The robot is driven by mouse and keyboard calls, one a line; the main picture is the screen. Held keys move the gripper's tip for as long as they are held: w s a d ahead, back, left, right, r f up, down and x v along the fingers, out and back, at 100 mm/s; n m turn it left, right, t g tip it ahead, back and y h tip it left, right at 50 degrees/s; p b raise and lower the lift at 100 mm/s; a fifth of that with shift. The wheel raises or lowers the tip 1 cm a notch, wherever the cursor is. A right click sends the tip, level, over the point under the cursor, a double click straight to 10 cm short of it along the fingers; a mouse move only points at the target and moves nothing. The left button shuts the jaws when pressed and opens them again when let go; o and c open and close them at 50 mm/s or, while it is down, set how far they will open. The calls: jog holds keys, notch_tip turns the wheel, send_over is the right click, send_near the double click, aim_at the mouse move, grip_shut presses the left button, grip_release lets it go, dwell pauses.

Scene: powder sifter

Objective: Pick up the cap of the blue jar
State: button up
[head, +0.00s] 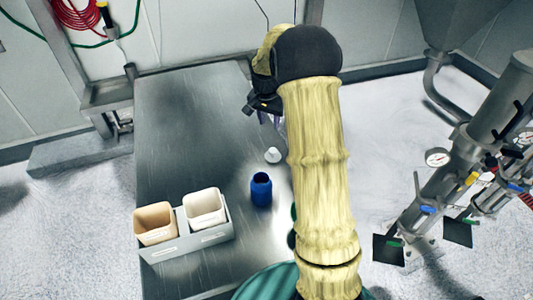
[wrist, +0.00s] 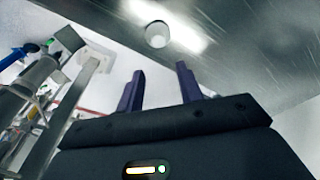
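The blue jar (head: 261,190) stands upright and open-topped on the metal table, left of my arm in the head view. A small white cap (head: 273,155) lies on the table just behind the jar. In the wrist view a round white thing, which looks like the cap (wrist: 157,35), lies on the table beyond my fingertips. My gripper (wrist: 160,85) has its two purple fingers apart with nothing between them. In the head view my arm hides most of the gripper, above and behind the cap. The jar does not show in the wrist view.
A grey holder (head: 187,238) with a tan container (head: 155,223) and a white container (head: 204,207) stands at the table's front left. The metal table (head: 190,120) is bare at the back left. Steel sifter equipment (head: 450,165) stands at the right.

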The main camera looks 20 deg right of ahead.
jog(key=shift+s+d, duration=0.1)
jog(key=shift+d, duration=0.25)
jog(key=o, duration=0.7)
jog(key=shift+a, duration=0.4)
jog(key=shift+o, duration=1.4)
jog(key=shift+f, duration=0.15)
jog(key=p, duration=0.3)
send_near(273, 150)
jog(key=f, duration=0.5)
jog(key=shift+w+d+f, duration=0.1)
jog(key=shift+w+f, duration=0.05)
jog(key=shift+w, duration=0.05)
jog(key=shift+d+f+p, duration=0.15)
jog(key=shift+f+p, duration=0.45)
jog(key=shift+p, duration=0.15)
jog(key=shift+w+d+f+p, duration=0.15)
jog(key=shift+f+p, duration=0.25)
jog(key=shift+f, duration=0.55)
jog(key=shift+w+d+f+p, duration=0.15)
jog(key=shift+f+p, duration=0.25)
jog(key=shift+f, duration=0.6)
